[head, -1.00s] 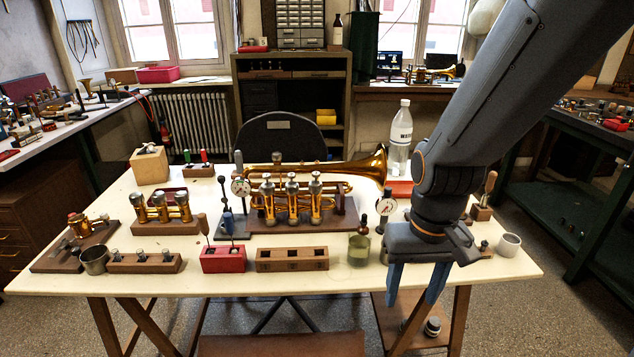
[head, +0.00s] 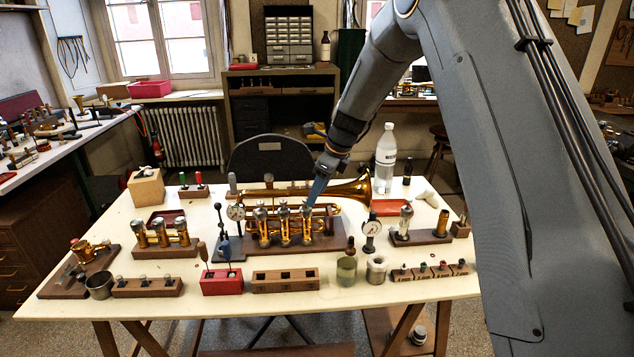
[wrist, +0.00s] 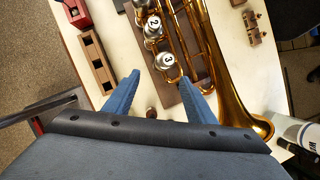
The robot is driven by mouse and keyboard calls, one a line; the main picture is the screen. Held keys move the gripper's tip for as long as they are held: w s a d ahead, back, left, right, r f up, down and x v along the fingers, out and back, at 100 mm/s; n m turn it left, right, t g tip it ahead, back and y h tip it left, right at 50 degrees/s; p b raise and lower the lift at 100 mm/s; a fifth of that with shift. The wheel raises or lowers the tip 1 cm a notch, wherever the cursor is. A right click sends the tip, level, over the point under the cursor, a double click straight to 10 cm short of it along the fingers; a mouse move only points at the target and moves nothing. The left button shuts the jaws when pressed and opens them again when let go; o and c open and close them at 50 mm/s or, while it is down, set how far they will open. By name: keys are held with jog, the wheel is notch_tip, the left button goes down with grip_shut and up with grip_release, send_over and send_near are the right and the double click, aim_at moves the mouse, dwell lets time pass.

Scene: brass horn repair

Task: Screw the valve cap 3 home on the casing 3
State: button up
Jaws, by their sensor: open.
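The brass trumpet (head: 345,190) lies on a dark wooden stand in the middle of the table, its bell to the right. Its three valve casings stand in a row with silver caps on top. The cap marked 3 (wrist: 165,60) shows in the wrist view on the casing 3 (head: 306,230), nearest my gripper. Cap 2 (wrist: 153,28) is beside it. I cannot tell how far cap 3 is turned on. My gripper (wrist: 158,85) is open and empty, its blue fingers either side of cap 3 and apart from it. In the head view, the fingers (head: 315,190) point down just above casing 3.
A wooden block (head: 285,280) and a red block (head: 221,280) are in front. A clear bottle (head: 386,155) stands behind right.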

aim_at(306, 211)
jog(key=shift+m, duration=0.6)
jog(key=shift+w+a+r+p+x, duration=0.15)
jog(key=shift+p+x, duration=0.25)
jog(key=shift+x, duration=0.95)
jog(key=shift+w+a+p+x, duration=0.1)
jog(key=shift+w+p+x, duration=0.25)
jog(key=shift+x, duration=1)
jog(key=shift+w+a+r+p+x, duration=0.15)
jog(key=shift+p+x, duration=0.3)
jog(key=shift+x, duration=0.9)
jog(key=c, duration=1.1)
jog(key=shift+d+f+y, duration=0.1)
jog(key=shift+y, duration=0.2)
